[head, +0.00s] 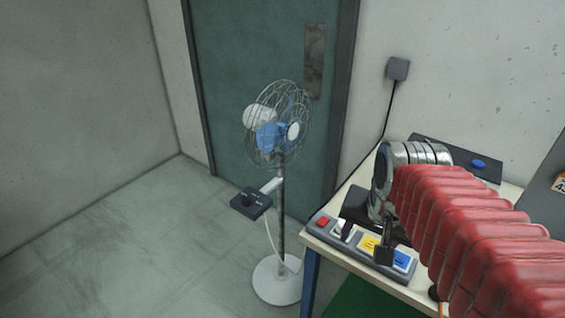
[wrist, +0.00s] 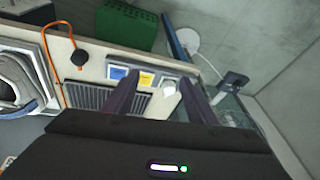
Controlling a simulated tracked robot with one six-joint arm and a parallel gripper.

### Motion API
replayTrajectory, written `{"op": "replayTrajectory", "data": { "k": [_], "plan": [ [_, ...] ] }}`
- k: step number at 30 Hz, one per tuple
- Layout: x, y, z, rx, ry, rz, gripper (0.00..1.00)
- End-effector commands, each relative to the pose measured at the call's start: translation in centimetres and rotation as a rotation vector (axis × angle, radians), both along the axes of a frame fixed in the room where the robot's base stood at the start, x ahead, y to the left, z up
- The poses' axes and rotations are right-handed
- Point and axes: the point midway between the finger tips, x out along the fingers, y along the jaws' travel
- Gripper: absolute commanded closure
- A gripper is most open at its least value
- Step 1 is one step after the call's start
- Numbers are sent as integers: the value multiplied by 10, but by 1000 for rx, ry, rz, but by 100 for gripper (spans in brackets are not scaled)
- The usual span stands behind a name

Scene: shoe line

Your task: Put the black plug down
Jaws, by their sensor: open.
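A black plug (wrist: 79,57) on an orange cable (wrist: 50,62) lies on the worktop at the left of the wrist view, apart from my gripper.
The panel has red, yellow and blue buttons along the table's edge. A fan (head: 277,130) with a dark control box (head: 251,203) stands left of the table. A dark wall box (head: 397,68) has a black cord. A green crate (wrist: 126,25) is on the floor. Floor at left is clear.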

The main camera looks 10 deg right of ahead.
Motion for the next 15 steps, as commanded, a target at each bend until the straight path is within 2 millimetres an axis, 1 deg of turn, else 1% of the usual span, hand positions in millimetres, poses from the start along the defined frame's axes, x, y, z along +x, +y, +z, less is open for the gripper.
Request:
{"op": "replayTrajectory", "data": {
  "k": [1,3,7,9,12,15],
  "plan": [
    [-3,15,3,-23,-20,91,48],
    [-6,34,6,-56,-45,215,48],
    [-16,64,10,-118,-89,437,48],
    [-20,76,11,-146,-110,529,48],
    [-25,87,12,-173,-130,617,48],
    [-27,91,12,-184,-136,652,48]
  ]
}}
